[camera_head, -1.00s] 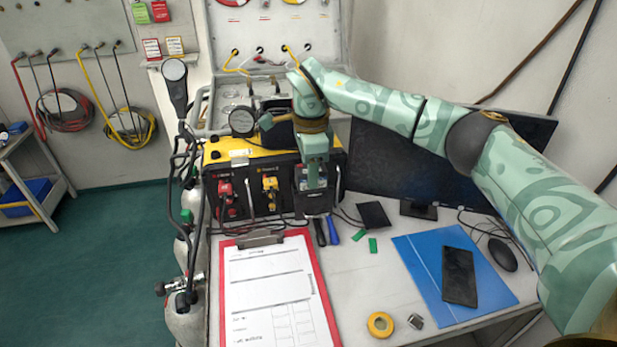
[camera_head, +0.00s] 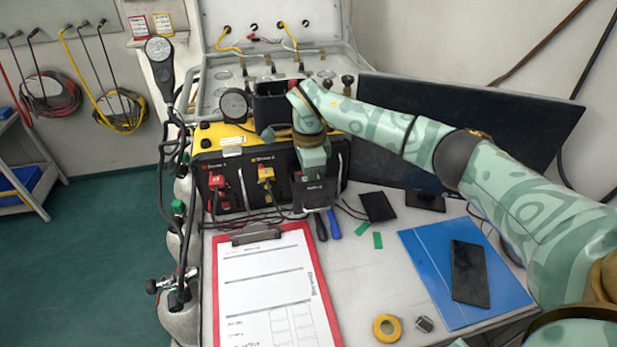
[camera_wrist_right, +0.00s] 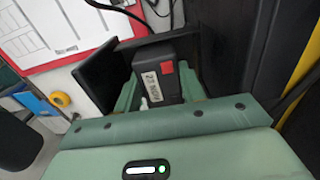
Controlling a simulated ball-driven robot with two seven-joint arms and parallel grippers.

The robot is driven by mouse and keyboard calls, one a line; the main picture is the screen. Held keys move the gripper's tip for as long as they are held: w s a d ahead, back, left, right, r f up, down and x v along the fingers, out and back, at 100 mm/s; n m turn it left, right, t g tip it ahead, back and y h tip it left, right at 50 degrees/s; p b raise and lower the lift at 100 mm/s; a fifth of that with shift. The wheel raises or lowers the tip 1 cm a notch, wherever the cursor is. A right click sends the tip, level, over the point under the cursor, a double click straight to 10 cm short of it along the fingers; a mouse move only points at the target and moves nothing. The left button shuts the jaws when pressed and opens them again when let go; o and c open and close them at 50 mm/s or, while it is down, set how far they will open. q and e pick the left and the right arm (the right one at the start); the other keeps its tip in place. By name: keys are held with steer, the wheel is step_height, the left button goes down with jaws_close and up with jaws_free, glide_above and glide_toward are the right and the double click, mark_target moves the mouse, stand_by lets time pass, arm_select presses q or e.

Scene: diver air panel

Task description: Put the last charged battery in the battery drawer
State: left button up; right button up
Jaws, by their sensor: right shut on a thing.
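My right gripper (camera_head: 314,168) reaches down at the front of the yellow-and-black air panel (camera_head: 225,170). It is shut on a dark battery (camera_wrist_right: 166,82) with a pale printed label and a red square, seen between the green fingers in the right wrist view. The battery drawer (camera_head: 313,196) shows as a black, labelled front right below the gripper in the head view. A black plate beside the battery in the wrist view looks like this front. I cannot tell how deep the battery sits in the drawer. My left gripper is out of view.
A red clipboard (camera_head: 305,240) lies in front of the panel. Screwdrivers (camera_head: 333,224), a blue folder (camera_head: 420,258) with a black phone (camera_head: 470,273), and yellow tape (camera_head: 387,327) lie on the table. A monitor (camera_head: 440,130) stands behind my right arm.

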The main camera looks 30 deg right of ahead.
steer(key=o, duration=1)
steer(key=shift+c, duration=0.2)
step_height(320, 180, up, 12)
steer(key=p, duration=0.2)
steer(key=shift+r, duration=0.1)
